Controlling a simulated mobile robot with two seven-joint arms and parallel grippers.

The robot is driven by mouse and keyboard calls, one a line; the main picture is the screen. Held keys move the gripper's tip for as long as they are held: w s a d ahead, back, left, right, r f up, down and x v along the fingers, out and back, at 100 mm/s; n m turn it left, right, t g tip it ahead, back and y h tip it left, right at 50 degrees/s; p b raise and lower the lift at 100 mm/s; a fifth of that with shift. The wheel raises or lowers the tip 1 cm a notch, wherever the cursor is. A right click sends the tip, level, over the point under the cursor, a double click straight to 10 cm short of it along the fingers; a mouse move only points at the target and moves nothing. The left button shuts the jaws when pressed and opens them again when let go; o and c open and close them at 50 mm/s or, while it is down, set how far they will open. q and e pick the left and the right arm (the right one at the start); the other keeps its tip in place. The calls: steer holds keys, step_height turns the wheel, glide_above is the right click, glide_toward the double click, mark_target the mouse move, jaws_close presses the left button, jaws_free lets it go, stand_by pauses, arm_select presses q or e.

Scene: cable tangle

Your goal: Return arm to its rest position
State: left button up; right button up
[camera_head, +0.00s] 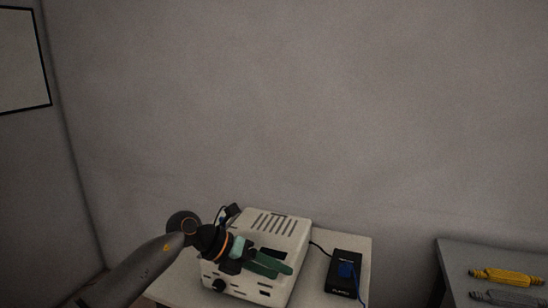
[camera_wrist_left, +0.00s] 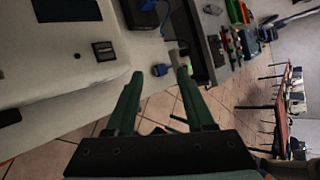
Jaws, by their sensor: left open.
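My left arm comes in from the lower left in the head view. Its gripper (camera_head: 280,268) has green fingers and hangs in front of the white vented device (camera_head: 278,226). In the left wrist view the two green fingers of my left gripper (camera_wrist_left: 161,76) stand apart with nothing held between them. My right arm and gripper are in neither view.
A black box (camera_head: 344,271) with a blue plug (camera_head: 346,270) and cable stands right of the device on the light table (camera_head: 308,290). A separate grey table (camera_head: 456,262) at right holds a yellow tool (camera_head: 505,277) and a grey one (camera_head: 505,298). The wall above is clear.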

arm_select(q)
steer(key=s+d+n+t+h+p, duration=0.1)
steer(key=s+d+n+h+p, duration=0.1)
steer(key=s+d+n+h, duration=0.35)
steer(key=s+a+f+n+t+y+p, duration=0.25)
steer(key=a+f+n+t+y, duration=0.3)
steer(key=n, duration=0.65)
steer(key=s+a+f+n+t+y+p, duration=0.1)
steer(key=s+a+f+n+t+y, duration=0.2)
steer(key=a+f+n+t, duration=0.7)
steer(key=s+a+f+n+g+y, duration=0.1)
steer(key=s+a+f+n+g, duration=0.1)
steer(key=s, duration=0.4)
steer(key=s+a+f+n+g+y+p, duration=0.1)
steer(key=s+a+f+n+g+y, duration=0.1)
steer(key=s+n+g, duration=0.2)
steer(key=s+a+f+n+g+y, duration=0.2)
steer(key=s+n, duration=0.3)
steer(key=s, duration=0.3)
steer(key=shift+s+a+f+g+p, duration=0.2)
steer(key=shift+a+f+g+p, duration=0.15)
steer(key=shift+f+g, duration=0.3)
